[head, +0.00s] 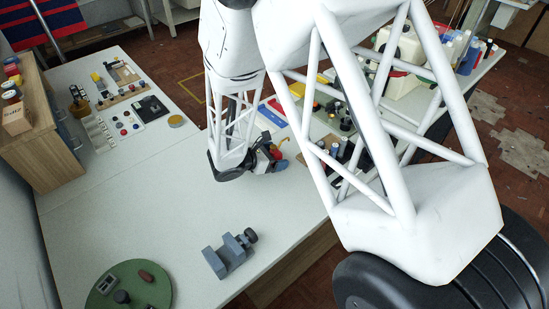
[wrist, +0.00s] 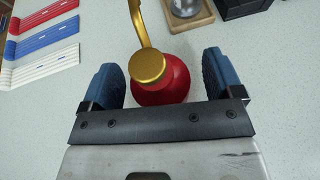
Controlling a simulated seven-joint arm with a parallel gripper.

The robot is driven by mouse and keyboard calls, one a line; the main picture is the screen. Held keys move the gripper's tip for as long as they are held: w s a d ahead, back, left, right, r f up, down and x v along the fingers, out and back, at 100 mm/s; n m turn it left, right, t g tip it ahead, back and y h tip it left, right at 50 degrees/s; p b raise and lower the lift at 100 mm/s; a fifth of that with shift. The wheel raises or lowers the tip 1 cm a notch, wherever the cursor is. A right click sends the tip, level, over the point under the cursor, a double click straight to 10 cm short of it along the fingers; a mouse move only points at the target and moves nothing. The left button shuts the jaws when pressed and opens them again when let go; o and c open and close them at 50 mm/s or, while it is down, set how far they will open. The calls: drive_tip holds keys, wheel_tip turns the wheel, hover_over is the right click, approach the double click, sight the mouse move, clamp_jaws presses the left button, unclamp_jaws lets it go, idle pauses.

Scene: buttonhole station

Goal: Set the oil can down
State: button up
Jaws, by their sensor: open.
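The oil can (wrist: 172,84) has a round red body with a gold top and a gold spout. In the wrist view it is between the two blue fingers of my gripper (wrist: 165,80), with a gap showing on each side. My gripper is open. The can looks upright on the light worktop, though its base is hidden. In the head view a small red part of the can (head: 276,153) shows beside my gripper (head: 272,163); my arm hides much of the area around it.
Red, blue and white strips (wrist: 40,45) lie at the upper left of the wrist view. A wooden tray (wrist: 187,12) is just beyond the can, with a dark box (wrist: 245,8) beside it. A grey vise (head: 229,254) and a green round plate (head: 130,285) are nearer.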

sight(275, 147)
idle(0.5)
drive_tip(key=c, duration=1.3)
drive_tip(key=shift+r, duration=0.15)
drive_tip(key=shift+r, duration=1.65)
drive_tip(key=s+d, duration=0.2)
drive_tip(key=s, duration=0.3)
drive_tip(key=s+d+r, duration=0.1)
drive_tip(key=s, duration=0.4)
drive_tip(key=s+d, duration=0.2)
drive_tip(key=s, duration=0.3)
drive_tip(key=shift+d+r, duration=0.3)
